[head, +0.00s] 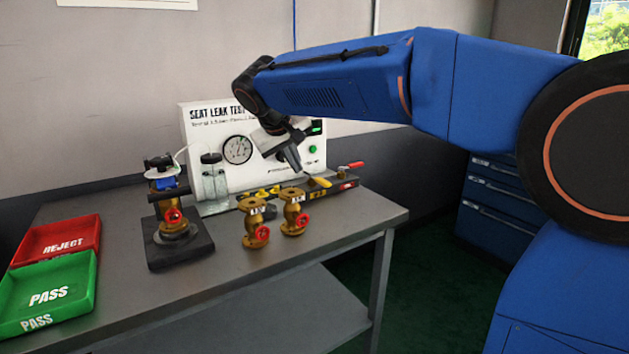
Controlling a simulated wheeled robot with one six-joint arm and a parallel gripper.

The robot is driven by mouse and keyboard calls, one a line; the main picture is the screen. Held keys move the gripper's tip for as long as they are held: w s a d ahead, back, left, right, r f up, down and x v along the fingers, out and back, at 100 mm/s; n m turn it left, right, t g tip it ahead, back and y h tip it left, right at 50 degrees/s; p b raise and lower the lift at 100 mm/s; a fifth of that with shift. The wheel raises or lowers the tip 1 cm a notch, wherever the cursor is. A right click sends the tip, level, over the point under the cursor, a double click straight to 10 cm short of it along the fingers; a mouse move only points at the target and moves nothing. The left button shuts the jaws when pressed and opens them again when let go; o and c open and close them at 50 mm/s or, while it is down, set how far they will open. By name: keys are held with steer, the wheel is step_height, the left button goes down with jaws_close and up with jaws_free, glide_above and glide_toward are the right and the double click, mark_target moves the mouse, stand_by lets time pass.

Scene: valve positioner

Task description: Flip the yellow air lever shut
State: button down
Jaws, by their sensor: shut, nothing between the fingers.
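The yellow air lever (319,182) is on the dark manifold bar (335,188) along the front of the white seat leak test panel. It slants down to the right in the head view. My gripper (298,169) is shut and empty, pointing down just left of and above the lever. I cannot tell whether the fingertips touch it. My arm's end hides part of the panel's front and lettering.
A red-handled lever (350,166) sits right of the yellow one. Two brass valves (252,222) (293,212) stand in front of the bar. Another brass valve (166,196) stands on a black base at left. Red reject (55,242) and green pass trays (48,295) lie far left.

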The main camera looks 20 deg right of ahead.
mark_target(319, 180)
steer(key=shift+w+f, duration=0.1)
stand_by(0.3)
steer(key=x, duration=1)
steer(key=shift+d+f, duration=0.1)
steer(key=shift+w+d, duration=0.15)
steer(key=shift+d, duration=0.45)
steer(key=shift+w+d, duration=0.2)
steer(key=shift+d, duration=0.35)
steer(key=shift+w+d, duration=0.25)
steer(key=shift+d, duration=0.4)
